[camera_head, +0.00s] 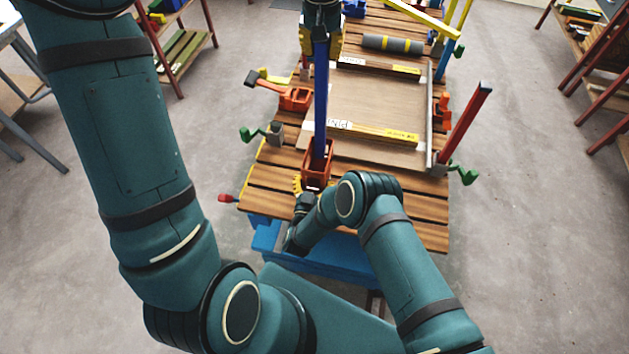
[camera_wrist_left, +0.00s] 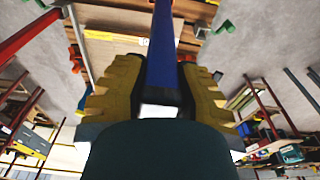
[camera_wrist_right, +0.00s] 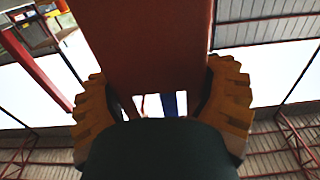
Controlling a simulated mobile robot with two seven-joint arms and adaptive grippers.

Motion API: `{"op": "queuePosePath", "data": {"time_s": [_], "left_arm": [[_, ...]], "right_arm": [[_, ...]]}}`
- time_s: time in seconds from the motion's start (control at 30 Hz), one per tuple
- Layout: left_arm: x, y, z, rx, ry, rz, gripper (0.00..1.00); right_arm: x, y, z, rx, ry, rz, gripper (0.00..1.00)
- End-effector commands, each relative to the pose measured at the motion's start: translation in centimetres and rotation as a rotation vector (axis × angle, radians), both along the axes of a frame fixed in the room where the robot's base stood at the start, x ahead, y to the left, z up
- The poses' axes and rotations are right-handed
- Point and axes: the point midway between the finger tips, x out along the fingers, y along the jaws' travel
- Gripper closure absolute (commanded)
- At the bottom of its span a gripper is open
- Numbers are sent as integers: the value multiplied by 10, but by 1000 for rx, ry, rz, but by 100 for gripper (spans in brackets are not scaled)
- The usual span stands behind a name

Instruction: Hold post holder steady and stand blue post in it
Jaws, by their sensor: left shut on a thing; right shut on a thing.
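The blue post (camera_head: 320,100) stands about upright, its lower end at the mouth of the red-orange post holder (camera_head: 316,173). How deep it sits inside is hidden. My left gripper (camera_head: 321,38) is shut on the post's upper part, well above the table; the left wrist view shows the post (camera_wrist_left: 162,60) between its yellow fingers. My right gripper (camera_head: 305,188) is shut on the holder at the near edge of the slatted table. In the right wrist view the holder (camera_wrist_right: 150,45) fills the space between the fingers, with a bit of blue behind.
The slatted table (camera_head: 405,225) carries a board (camera_head: 385,105) with labelled yellow strips, an orange clamp (camera_head: 294,97) and a grey roll (camera_head: 392,45). A red post (camera_head: 465,125) stands tilted at the right edge. Shelves stand at both sides, with bare floor between.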

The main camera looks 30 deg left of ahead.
Motion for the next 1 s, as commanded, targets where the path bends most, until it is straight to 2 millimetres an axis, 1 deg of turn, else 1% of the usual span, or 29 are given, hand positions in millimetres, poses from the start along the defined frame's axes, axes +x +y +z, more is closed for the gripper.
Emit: {"op": "queuePosePath", "data": {"time_s": [1.0], "left_arm": [[0, 0, -53, 0, -2, -1, 100]], "right_arm": [[0, 0, 0, 0, 0, 0, 69]]}}
